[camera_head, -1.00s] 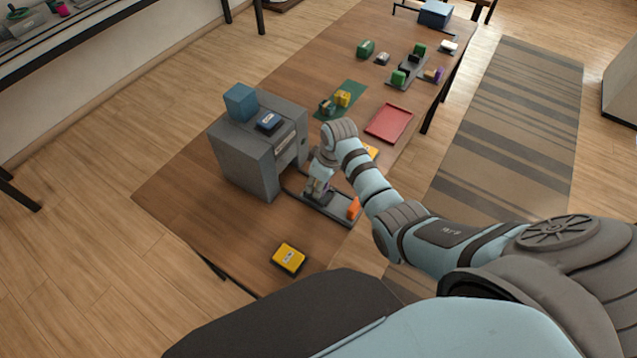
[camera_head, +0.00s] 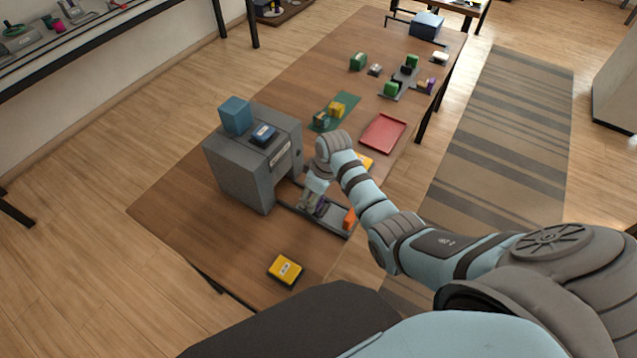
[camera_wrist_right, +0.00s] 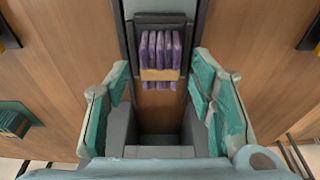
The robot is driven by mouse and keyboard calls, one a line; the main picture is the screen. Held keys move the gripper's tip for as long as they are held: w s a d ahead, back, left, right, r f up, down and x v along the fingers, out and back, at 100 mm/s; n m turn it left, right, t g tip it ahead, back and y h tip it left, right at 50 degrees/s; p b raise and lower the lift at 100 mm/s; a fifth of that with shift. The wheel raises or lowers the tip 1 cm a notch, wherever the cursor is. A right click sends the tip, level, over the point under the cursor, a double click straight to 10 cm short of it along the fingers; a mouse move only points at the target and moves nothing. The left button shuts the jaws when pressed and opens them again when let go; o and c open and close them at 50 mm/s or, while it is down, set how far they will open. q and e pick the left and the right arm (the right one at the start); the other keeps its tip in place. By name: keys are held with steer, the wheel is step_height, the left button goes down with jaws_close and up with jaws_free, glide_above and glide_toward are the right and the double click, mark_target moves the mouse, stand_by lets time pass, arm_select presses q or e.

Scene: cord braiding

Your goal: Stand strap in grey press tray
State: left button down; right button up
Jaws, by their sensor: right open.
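The strap (camera_wrist_right: 160,48) is a purple folded bundle with a tan band around it. It is at the dark grey press tray (camera_wrist_right: 174,5), which also shows in the head view (camera_head: 333,224) reaching out from the grey press (camera_head: 243,175). In the head view, a bit of purple (camera_head: 321,207) shows beside my right gripper (camera_head: 314,208), low over the tray. In the right wrist view my right gripper (camera_wrist_right: 162,72) is open, its teal fingers apart on either side, with the strap between and beyond the tips. The strap's underside is hidden. My left gripper is not in view.
An orange block (camera_head: 349,219) is at the tray's outer end. A yellow box (camera_head: 285,270) lies on the near table. A blue box (camera_head: 236,115) sits on the press. A red tray (camera_head: 383,134) and green mat (camera_head: 323,122) lie farther back.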

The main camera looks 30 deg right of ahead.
mark_target(323, 210)
steer(key=p+v, duration=0.2)
steer(key=v, duration=1)
steer(key=shift+r, duration=0.2)
steer(key=shift+a, duration=0.1)
